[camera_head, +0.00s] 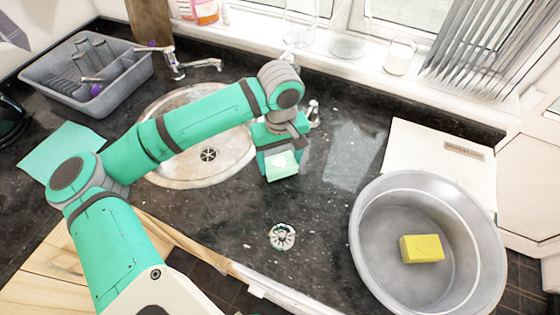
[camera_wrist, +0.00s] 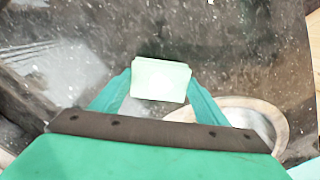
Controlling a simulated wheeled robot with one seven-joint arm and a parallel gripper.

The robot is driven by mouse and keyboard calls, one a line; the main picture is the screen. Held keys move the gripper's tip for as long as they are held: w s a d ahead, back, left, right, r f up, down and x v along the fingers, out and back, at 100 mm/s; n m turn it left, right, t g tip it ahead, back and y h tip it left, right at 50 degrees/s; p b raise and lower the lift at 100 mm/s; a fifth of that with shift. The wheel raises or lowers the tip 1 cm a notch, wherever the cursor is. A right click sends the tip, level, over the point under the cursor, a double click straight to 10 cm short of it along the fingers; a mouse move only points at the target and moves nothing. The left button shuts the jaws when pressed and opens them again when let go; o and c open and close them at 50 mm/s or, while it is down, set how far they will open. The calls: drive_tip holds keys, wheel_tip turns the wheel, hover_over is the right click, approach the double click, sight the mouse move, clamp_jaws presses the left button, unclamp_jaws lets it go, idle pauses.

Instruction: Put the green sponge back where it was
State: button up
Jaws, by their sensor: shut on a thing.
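The green sponge (camera_head: 283,165) is a pale green block in my gripper (camera_head: 278,153), in front of the tap and to the right of the sink. In the wrist view the sponge (camera_wrist: 160,79) sits between the two green fingers of my gripper (camera_wrist: 160,92), which are shut on its sides. Dark speckled countertop shows around it. I cannot tell whether the sponge touches the counter or hangs above it.
A round sink (camera_head: 205,177) lies left of my gripper. A metal basin (camera_head: 365,255) with a yellow sponge (camera_head: 422,249) stands at right, by a white board (camera_head: 425,150). A drain strainer (camera_head: 282,236) lies in front. A dish rack (camera_head: 105,98) and teal cloth (camera_head: 62,147) are at left.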

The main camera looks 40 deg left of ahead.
sight(279, 163)
drive_tip(key=shift+f, duration=0.55)
drive_tip(key=shift+f, duration=0.1)
drive_tip(key=o, duration=0.9)
drive_tip(key=shift+o, duration=0.2)
wheel_tip(279, 163, up, 12)
drive_tip(key=shift+s, duration=0.1)
